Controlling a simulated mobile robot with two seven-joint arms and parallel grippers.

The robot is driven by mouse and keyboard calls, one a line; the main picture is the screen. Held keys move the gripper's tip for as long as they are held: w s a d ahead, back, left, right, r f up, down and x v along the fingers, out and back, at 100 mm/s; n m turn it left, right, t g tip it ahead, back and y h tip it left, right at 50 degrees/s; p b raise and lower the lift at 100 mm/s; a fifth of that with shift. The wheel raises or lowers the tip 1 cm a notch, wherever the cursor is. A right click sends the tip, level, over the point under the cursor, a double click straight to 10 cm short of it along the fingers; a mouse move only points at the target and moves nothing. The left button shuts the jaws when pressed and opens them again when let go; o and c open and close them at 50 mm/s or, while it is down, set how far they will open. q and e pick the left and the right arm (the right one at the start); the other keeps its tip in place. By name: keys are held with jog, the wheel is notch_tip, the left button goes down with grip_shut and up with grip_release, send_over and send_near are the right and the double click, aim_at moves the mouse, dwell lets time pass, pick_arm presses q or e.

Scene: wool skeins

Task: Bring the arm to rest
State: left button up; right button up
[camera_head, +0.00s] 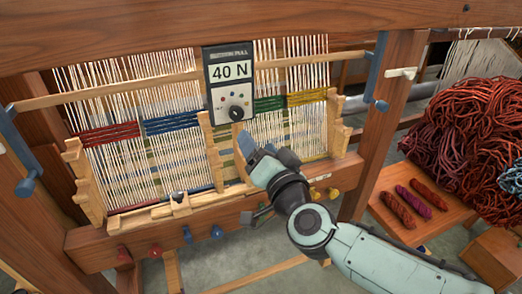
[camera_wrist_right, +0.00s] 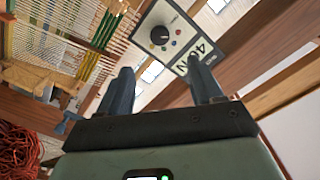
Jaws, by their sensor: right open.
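My right arm (camera_head: 385,262) comes in from the lower right in the head view. Its gripper (camera_head: 256,150) is in front of the loom, just below and right of the grey panel (camera_head: 230,70) that reads "40 N" and has a black knob. In the right wrist view the two dark fingers of the gripper (camera_wrist_right: 160,72) stand apart with nothing between them. The panel (camera_wrist_right: 178,32) shows beyond the fingertips. Whether the gripper touches the loom, I cannot tell. My left gripper is in neither view.
A wooden loom (camera_head: 225,212) with pale warp threads and red, blue, green and yellow bands fills the left and middle. Right of its post (camera_head: 385,100) lie a large heap of red wool (camera_head: 475,125) and several skeins on a wooden board (camera_head: 440,228).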

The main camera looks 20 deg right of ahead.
jog(key=shift+s, duration=0.35)
jog(key=shift+f, duration=0.1)
jog(key=w+f+n+g+p, duration=0.1)
jog(key=w+f+g, duration=0.2)
jog(key=f, duration=0.8)
jog(key=w+f+n+g, duration=0.1)
jog(key=w+f+g, duration=0.1)
jog(key=f, duration=1)
jog(key=s+f+g, duration=0.2)
jog(key=f, duration=0.7)
jog(key=s+f+g, duration=0.3)
jog(key=f, duration=0.6)
jog(key=s+a+f+n+g+y+p, duration=0.15)
jog(key=s+f+g, duration=0.25)
jog(key=s+f, duration=0.95)
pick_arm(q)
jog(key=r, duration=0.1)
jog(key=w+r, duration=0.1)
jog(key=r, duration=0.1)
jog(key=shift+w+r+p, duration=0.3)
pick_arm(e)
jog(key=s+a+f+g, duration=0.1)
jog(key=s+f+g, duration=0.1)
jog(key=s+f, duration=0.2)
jog(key=s+a+f+g+y, duration=0.1)
jog(key=s+f+g, duration=0.2)
jog(key=s, duration=0.8)
jog(key=shift+x, duration=0.8)
